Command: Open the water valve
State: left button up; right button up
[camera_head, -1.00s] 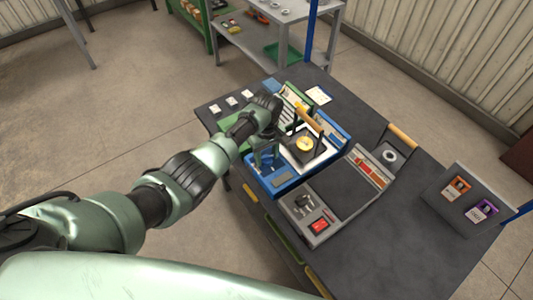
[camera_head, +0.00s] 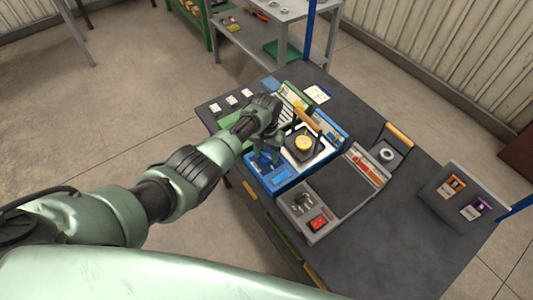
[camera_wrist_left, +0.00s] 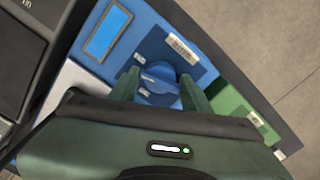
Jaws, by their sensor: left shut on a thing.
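The water valve is a round blue knob (camera_wrist_left: 160,88) on a blue panel (camera_wrist_left: 207,50) in the left wrist view. My left gripper (camera_wrist_left: 160,84) has one finger on each side of the knob and is shut on it. In the head view my left gripper (camera_head: 265,156) reaches down onto the near left part of the blue unit (camera_head: 268,187), and the arm hides the knob. A small rectangular screen (camera_wrist_left: 108,31) beside the knob is blue; it also shows in the head view (camera_head: 282,175). My right gripper is not in view.
A black square piece with a yellow round top (camera_head: 303,144) sits right of the gripper. A grey unit with a red switch (camera_head: 319,223) stands nearer. A sloped panel (camera_head: 465,197) stands at the right. The dark table (camera_head: 400,245) is clear at the front right.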

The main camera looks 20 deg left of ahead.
aim_at(267, 155)
pick_arm(q)
jog(key=shift+m, duration=1.7)
jog(key=o, duration=1.1)
notch_tip(267, 155, up, 8)
jog(key=shift+f+p, duration=0.1)
jog(key=shift+p, duration=0.4)
